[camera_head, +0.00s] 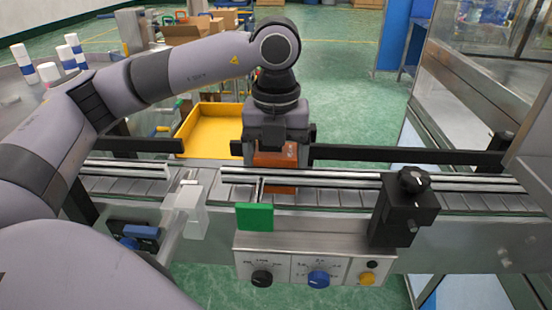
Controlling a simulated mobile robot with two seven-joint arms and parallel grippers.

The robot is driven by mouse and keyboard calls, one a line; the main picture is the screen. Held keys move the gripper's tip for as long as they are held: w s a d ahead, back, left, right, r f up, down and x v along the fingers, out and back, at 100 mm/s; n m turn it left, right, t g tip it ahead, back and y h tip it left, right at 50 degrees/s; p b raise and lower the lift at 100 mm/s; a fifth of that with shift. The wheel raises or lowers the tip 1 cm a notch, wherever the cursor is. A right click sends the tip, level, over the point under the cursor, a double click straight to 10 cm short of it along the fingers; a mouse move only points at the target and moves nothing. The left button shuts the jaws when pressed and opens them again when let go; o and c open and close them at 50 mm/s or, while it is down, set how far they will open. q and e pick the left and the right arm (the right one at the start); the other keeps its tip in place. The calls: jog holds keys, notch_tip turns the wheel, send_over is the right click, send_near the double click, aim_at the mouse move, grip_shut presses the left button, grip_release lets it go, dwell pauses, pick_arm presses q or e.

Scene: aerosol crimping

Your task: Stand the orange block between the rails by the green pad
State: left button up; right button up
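The orange block (275,160) is upright at the conveyor, just behind the green pad (255,217). The front rail (330,177) crosses in front of its lower part, so its base is partly hidden. My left gripper (275,152) points down over the block from above. Its dark fingers sit close on either side of the block and appear shut on it. Whether the block's base touches the belt is hard to tell. My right gripper is not in view.
A black knobbed unit (405,210) stands on the front rail to the right. A control panel (315,265) with knobs hangs below. A white bracket (187,205) is left of the pad. A yellow bin (213,130) is behind. The belt (340,197) right of the block looks clear.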

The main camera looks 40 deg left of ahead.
pick_arm(q)
jog(key=o, duration=1.1)
jog(key=shift+o, duration=0.2)
jog(key=shift+r, duration=3.65)
